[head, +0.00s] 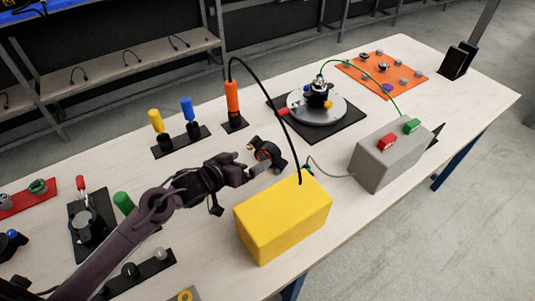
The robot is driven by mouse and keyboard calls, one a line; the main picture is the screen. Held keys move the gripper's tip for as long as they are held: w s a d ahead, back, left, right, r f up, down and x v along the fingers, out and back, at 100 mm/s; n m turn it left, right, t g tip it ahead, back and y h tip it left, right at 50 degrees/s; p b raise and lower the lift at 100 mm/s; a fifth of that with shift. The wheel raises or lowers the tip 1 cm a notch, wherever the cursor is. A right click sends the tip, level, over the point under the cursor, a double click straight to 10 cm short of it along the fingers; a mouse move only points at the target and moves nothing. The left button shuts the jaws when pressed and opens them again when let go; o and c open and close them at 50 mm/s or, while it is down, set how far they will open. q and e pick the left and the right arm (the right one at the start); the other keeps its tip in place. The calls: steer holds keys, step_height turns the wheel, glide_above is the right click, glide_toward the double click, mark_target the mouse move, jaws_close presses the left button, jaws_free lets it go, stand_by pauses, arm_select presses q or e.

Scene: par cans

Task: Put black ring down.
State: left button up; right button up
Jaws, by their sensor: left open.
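A small black ring (266,150) with an orange-brown inner face is on the light wooden table (335,215), behind the yellow box and just beyond my left gripper. It appears to stand tilted on or beside a dark base; the gripper side of that base is partly hidden. My left gripper (250,166) reaches in from the left, open, with its fingertips very close to the ring. I cannot tell whether a finger touches it. My right gripper is not in view.
A yellow box (283,220) stands close to the right of my left gripper, with a black cable arching to an orange handle (232,98). A grey box (388,158) with red and green buttons stands further right. Yellow (156,121) and blue (187,109) handles stand behind.

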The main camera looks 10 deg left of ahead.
mark_target(261, 154)
arm_select(q)
steer(key=x, duration=0.7)
steer(key=shift+w+f+p, duration=0.3)
steer(key=shift+w+p, duration=0.05)
steer(key=shift+c, duration=0.5)
steer(key=c, duration=1.2)
